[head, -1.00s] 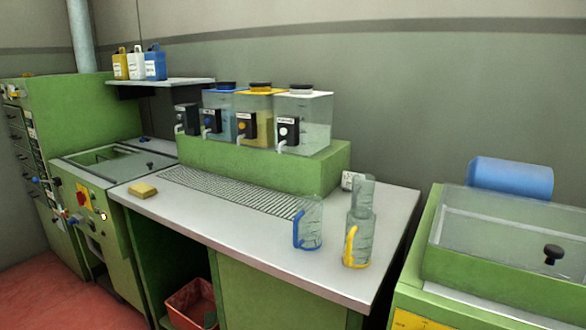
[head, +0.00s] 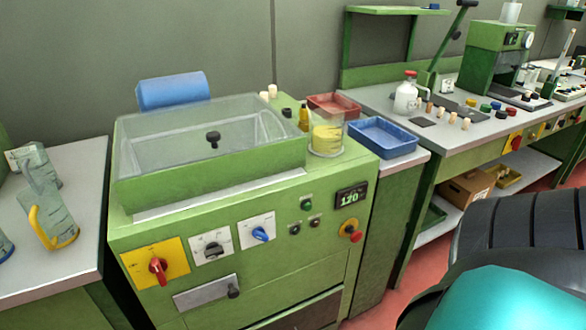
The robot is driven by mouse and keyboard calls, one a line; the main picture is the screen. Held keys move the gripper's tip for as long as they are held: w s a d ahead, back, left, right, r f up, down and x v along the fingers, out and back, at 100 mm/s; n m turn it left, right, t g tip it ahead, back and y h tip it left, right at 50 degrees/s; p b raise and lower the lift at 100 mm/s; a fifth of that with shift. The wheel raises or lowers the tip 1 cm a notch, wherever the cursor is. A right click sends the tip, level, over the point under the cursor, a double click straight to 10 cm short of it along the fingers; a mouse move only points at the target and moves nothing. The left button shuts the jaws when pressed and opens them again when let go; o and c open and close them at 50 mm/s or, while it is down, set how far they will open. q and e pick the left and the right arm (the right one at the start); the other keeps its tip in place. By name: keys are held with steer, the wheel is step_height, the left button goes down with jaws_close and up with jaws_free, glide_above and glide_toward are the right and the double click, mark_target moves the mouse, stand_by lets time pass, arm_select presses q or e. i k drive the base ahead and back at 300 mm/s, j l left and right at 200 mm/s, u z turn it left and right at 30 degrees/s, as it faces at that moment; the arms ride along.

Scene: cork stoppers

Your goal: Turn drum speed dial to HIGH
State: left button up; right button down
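A green machine (head: 215,185) with a clear lid (head: 200,130) stands at the centre. Its front has a red knob on a yellow plate (head: 157,266), a black dial on a white plate (head: 212,249) and a blue dial on a white plate (head: 261,234). The blue dial's pointer is tilted. The labels are too small to read, so I cannot tell which is the drum speed dial. A display (head: 351,198) on the right of the panel shows 120. Neither gripper is in view.
A red stop button (head: 356,237) and small buttons are on the same panel. A pull handle (head: 233,291) is below. A beaker (head: 327,138) and blue tray (head: 383,138) are at right. Part of my body fills the lower right.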

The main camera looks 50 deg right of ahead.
mark_target(258, 233)
steer(key=k+z, duration=0.1)
steer(key=z, duration=1.1)
